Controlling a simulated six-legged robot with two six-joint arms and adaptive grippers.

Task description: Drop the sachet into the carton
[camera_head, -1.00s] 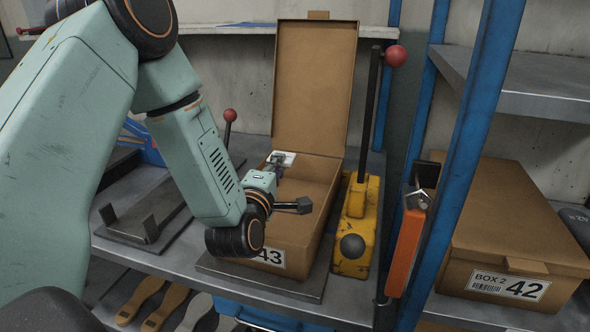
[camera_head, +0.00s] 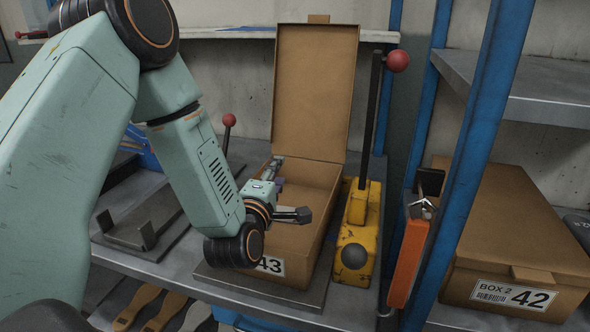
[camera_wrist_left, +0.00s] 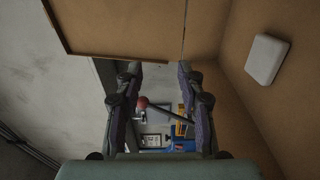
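The open carton (camera_head: 326,195), labelled 43, stands on a grey plate with its lid (camera_head: 316,90) raised at the back. My left gripper (camera_head: 279,172) is over the carton's left side. In the left wrist view its two fingers (camera_wrist_left: 159,80) are spread with nothing between them. The sachet (camera_wrist_left: 267,58), a pale rounded rectangle, shows beside the fingers against the carton's brown inside. I cannot tell whether it rests there or is still falling. In the head view the sachet is not visible. My right gripper is not in view.
A yellow lever unit (camera_head: 357,230) with a red-knobbed upright lever (camera_head: 397,59) stands close to the carton's right. A blue post (camera_head: 468,150) and a closed carton (camera_head: 515,240) labelled 42 are further right. A metal fixture (camera_head: 133,228) lies to the left.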

